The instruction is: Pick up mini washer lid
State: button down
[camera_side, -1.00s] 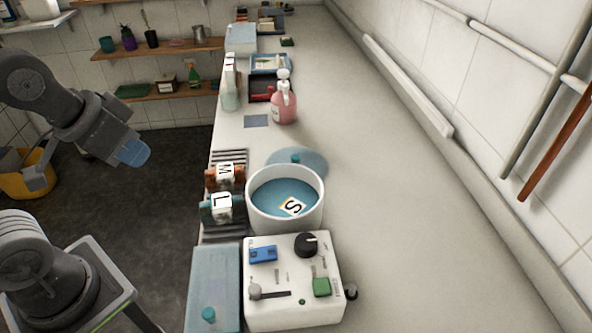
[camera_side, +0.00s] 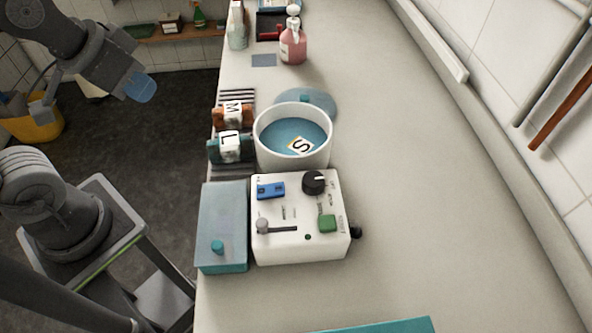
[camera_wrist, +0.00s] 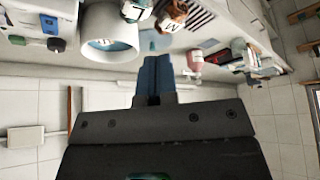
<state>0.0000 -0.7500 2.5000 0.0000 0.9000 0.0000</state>
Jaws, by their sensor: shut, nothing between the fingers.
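The round blue lid with a teal knob (camera_side: 322,100) lies flat on the counter just behind the white round tub (camera_side: 264,147), which hides its front edge. In the wrist view, part of the pale blue lid (camera_wrist: 148,38) shows beside the tub (camera_wrist: 88,22). A cube marked S (camera_side: 301,146) is in the tub over its blue inside. My gripper (camera_side: 141,89) is at the upper left, off the counter over the floor, well apart from the lid. Its blue fingers (camera_wrist: 155,74) are together and empty.
A white control box (camera_side: 290,246) stands in front of the tub, a blue rectangular lid (camera_side: 222,215) to its left. A pink pump bottle (camera_side: 293,45) stands behind. The counter's right side is clear.

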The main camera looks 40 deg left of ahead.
dwell(0.4)
jog(key=c, duration=0.9)
grip_release()
jog(key=shift+o, duration=0.2)
jog(key=shift+r, duration=0.1)
jog(key=w+r+n+g, duration=0.1)
jog(key=w+r+n, duration=0.3)
jog(key=w, duration=0.4)
jog(key=n+g, duration=0.5)
jog(key=n, duration=0.9)
send_over(305, 97)
notch_tip(305, 97, down, 9)
notch_tip(305, 97, down, 13)
jog(key=shift+f, duration=0.1)
